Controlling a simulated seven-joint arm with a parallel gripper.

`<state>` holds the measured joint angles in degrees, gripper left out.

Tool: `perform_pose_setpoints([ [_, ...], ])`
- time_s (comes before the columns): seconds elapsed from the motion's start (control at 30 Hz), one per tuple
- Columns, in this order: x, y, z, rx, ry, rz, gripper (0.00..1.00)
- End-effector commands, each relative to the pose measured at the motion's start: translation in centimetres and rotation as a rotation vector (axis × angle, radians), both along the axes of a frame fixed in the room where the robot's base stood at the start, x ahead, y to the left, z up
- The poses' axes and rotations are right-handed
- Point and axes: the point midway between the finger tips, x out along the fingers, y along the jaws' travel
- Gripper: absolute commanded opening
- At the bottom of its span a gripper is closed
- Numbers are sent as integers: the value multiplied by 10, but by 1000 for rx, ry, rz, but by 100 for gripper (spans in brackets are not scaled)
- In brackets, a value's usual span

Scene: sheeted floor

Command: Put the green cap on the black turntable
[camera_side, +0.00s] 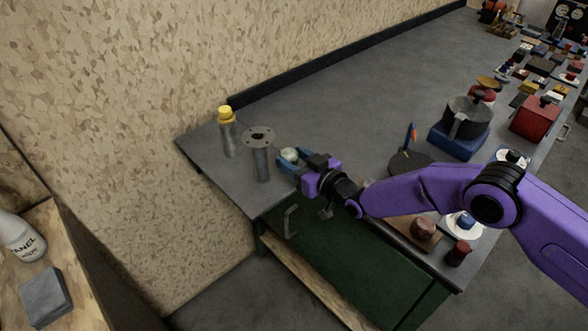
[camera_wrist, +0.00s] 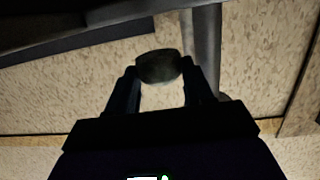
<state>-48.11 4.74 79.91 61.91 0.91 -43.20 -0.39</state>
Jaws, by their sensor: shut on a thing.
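The green cap (camera_side: 289,155), a small rounded piece that looks pale greenish in the side view, is between the fingers of my gripper (camera_side: 287,162). In the wrist view the cap (camera_wrist: 158,66) looks dark on top and paler below, with a finger of my gripper (camera_wrist: 160,78) on each side. The gripper is shut on it, left of centre over the bench. A flat dark round disc (camera_side: 404,166), which looks like the black turntable, lies on the bench to the right, behind my arm; its near edge is partly hidden.
A grey flanged post (camera_side: 261,161) stands just left of my gripper, with a yellow-capped bottle (camera_side: 227,136) beyond it. A blue and orange tool (camera_side: 410,137) sticks up at the disc. A dark pot (camera_side: 467,117) stands right of it. The bench behind is clear.

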Motion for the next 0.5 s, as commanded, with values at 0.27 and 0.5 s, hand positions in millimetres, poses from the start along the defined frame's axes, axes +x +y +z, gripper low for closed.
perform_pose_setpoints([
  [0.27, 3, 3, -30, -1, 1, 0, 17],
  [0.5, 3, 3, -35, 1, -1, 0, 17],
])
